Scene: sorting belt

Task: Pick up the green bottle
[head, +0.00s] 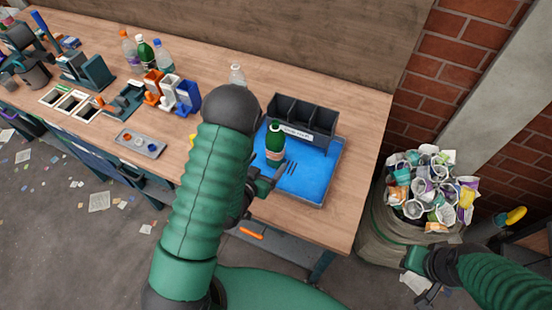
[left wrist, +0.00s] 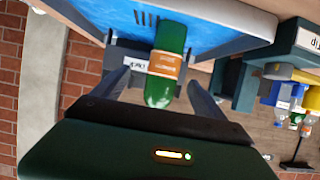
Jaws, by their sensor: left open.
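A green bottle (head: 275,150) with an orange-and-white label stands on the blue tray (head: 320,178) at the right end of the bench. My left gripper (head: 268,182) is open at the near side of this bottle, partly hidden by my arm. In the left wrist view the green bottle (left wrist: 168,55) shows between the two spread fingers of my left gripper (left wrist: 162,88). I cannot tell whether either finger touches it. My right gripper (head: 425,280) is at the lower right, away from the bench, and its jaws are unclear.
A dark compartment bin (head: 302,117) stands at the back of the tray. Another green bottle (head: 145,52) stands among clear bottles at the back left. A clear bottle (head: 237,75) stands behind my left arm. A full sack of cups (head: 400,235) stands right of the bench.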

